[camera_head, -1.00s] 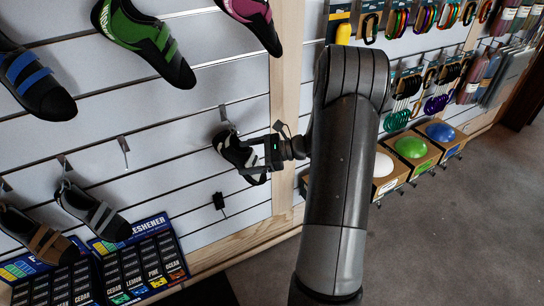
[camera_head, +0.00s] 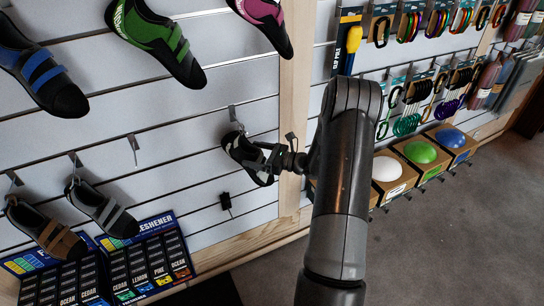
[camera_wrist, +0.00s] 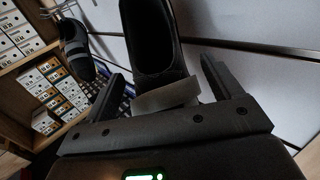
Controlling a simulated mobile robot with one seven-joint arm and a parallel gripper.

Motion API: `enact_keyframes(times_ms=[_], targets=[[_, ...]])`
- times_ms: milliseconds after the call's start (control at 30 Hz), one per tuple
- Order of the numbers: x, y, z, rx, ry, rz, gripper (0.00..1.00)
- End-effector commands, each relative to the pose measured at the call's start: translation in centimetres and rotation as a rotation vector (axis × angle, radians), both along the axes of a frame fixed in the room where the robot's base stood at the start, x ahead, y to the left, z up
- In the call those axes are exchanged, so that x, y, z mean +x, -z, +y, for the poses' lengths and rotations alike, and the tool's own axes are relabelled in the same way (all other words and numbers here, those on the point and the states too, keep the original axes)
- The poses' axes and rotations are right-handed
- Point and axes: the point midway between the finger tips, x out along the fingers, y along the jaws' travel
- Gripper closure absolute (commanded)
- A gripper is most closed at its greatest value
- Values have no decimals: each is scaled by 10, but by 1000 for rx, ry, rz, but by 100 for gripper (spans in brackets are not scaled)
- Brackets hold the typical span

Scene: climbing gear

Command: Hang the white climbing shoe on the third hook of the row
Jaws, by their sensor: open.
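The white climbing shoe (camera_head: 237,149), white with black parts, hangs toe down at a hook (camera_head: 234,115) on the slatted wall in the head view. My gripper (camera_head: 265,158) is at its right side, overlapping it. In the wrist view my gripper (camera_wrist: 160,85) is open, with a finger on each side of a dark shoe opening (camera_wrist: 152,35) and a grey strap. I cannot tell whether the fingers touch the shoe. To its left in the head view, a bare hook (camera_head: 134,146) sticks out, then a grey shoe (camera_head: 100,208) and a brown shoe (camera_head: 45,230) hang on hooks.
Blue (camera_head: 42,70), green (camera_head: 150,38) and pink (camera_head: 265,20) shoes hang above. Air freshener boxes (camera_head: 150,262) stand below the lower shoes. Boxed domes (camera_head: 420,152) are at right.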

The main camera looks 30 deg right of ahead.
Motion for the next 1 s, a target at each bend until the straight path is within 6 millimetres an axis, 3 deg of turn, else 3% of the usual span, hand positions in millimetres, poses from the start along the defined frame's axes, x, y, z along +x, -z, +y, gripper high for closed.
enact_keyframes(times_ms=[200,567,1000], targets=[[16,0,17,0,-2,0,16],[20,0,21,0,0,0,16],[20,0,20,0,-1,0,51]])
